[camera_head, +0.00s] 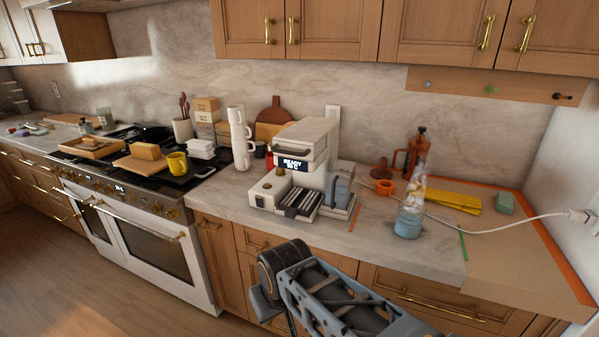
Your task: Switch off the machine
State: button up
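The machine (306,140) is a white and grey coffee machine on the counter, right of the stove. Its dark display (293,163) is lit and reads "READY" with a temperature below. A low front part (270,188) carries a round brass-coloured knob, with a dark ribbed tray (298,202) beside it. A grey-blue container (340,190) stands at its right side; its exact form is unclear. Part of my arm shows at the bottom middle, in front of the cabinets and below the counter edge. My gripper's fingers cannot be seen.
A blue steaming cup (407,224) stands right of the machine. A white cable (510,226) crosses the counter to a wall plug. Stacked white cups (240,140) stand left of the machine. Yellow gloves (450,201) and an orange press (416,152) are at the right.

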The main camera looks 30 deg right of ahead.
aim_at(258, 200)
jog(key=z, duration=0.05)
jog(key=k, duration=0.65)
jog(key=u, duration=0.4)
jog(key=i, duration=1.15)
jog(key=u, duration=0.35)
